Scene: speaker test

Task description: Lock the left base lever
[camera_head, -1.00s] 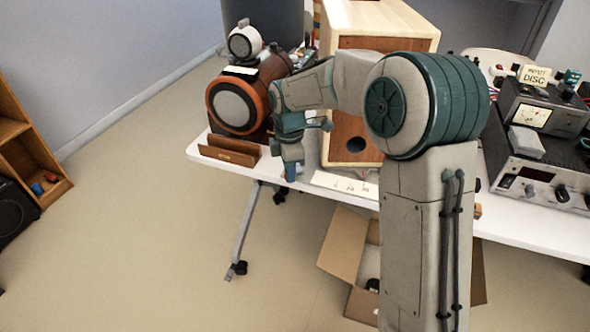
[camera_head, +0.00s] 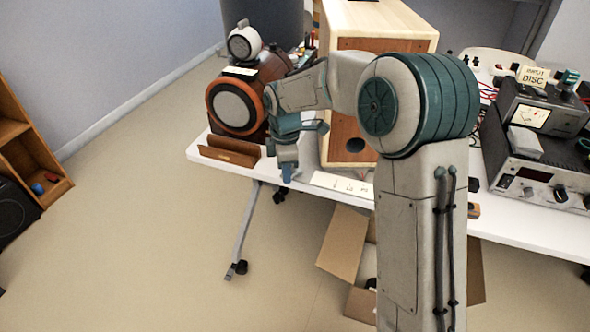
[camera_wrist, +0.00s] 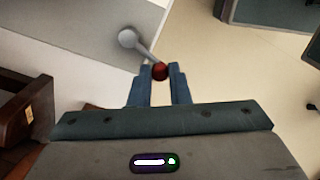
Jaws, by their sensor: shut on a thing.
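In the wrist view, a grey lever rod (camera_wrist: 145,50) with a pale round end (camera_wrist: 127,38) leads to a red knob (camera_wrist: 160,71). My gripper (camera_wrist: 162,75) has its two blue fingers shut on the red knob, one on each side. In the head view, my gripper (camera_head: 287,173) points down at the front edge of the white table (camera_head: 210,157), beside the wooden speaker cabinet (camera_head: 395,35). The lever cannot be made out in the head view.
A brown wooden holder (camera_head: 229,150) and a round orange-rimmed speaker (camera_head: 234,107) stand left of my gripper. An open cardboard box (camera_head: 342,243) lies on the floor below. Electronic equipment (camera_head: 545,165) fills the table's right side.

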